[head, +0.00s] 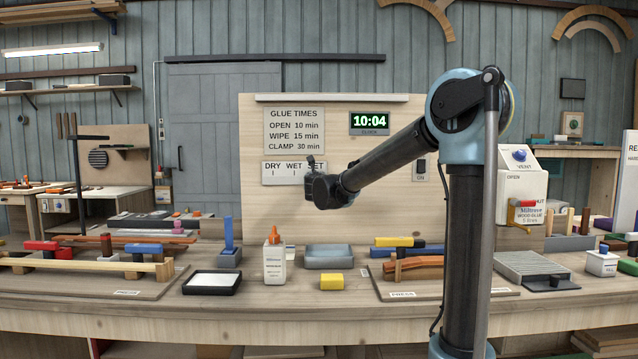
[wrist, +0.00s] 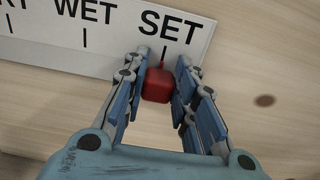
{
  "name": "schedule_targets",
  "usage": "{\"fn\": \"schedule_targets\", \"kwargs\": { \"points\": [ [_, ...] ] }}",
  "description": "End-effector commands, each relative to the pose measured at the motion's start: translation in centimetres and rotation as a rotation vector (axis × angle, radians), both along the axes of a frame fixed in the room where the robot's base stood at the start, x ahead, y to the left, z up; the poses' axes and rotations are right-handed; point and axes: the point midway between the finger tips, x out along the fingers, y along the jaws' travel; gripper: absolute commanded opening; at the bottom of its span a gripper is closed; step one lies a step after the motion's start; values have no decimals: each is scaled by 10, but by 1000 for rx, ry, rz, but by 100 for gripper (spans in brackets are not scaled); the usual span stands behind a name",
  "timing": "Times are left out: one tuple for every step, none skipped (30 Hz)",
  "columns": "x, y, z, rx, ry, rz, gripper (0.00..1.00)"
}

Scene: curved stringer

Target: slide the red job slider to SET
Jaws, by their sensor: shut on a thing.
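The job slider strip (head: 283,180) is a white plate with DRY, WET and SET printed on it, fixed to the upright wooden board. In the wrist view the strip (wrist: 104,38) crosses the upper left, and SET is at its right end. The red slider (wrist: 157,85) sits just below the SET mark, its pointer tip close to that tick. My gripper (wrist: 158,75) is shut on the red slider, with a finger on each side. In the head view my gripper (head: 311,172) is at the strip's right end and hides the slider.
A GLUE TIMES sign (head: 294,130) and a clock reading 10:04 (head: 370,123) are on the board above. The bench below holds a glue bottle (head: 274,262), a yellow block (head: 331,280) and a grey tray (head: 328,257). The board around the slider is bare.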

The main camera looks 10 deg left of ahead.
Motion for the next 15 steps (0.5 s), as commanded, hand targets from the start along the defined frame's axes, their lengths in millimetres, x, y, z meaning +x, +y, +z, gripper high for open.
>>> {"fn": "schedule_targets", "kwargs": {
  "points": [
    [0, -2, 0, -1, 0, -4, 0],
    [1, -3, 0, -1, 0, -4, 0],
    [1, -3, 0, -1, 0, -5, 0],
    [1, -3, 0, -1, 0, -6, 0],
    [1, -3, 0, -1, 0, -6, 0],
    [1, -4, 0, -1, 0, -7, 28],
    [1, -4, 0, -1, 0, -7, 35],
    [0, -4, 0, -1, 0, -7, 42],
    [0, -3, 0, -1, 0, -6, 47],
    [0, -3, 0, -1, 0, -6, 47],
    [0, -3, 0, -1, 0, -5, 47],
    [0, -2, 0, 0, 0, -5, 47],
    [0, -2, 0, 0, 0, -4, 47],
    [0, -2, 0, 0, 0, -4, 47],
    [0, -1, 0, 0, 0, -3, 47]
  ]
}}
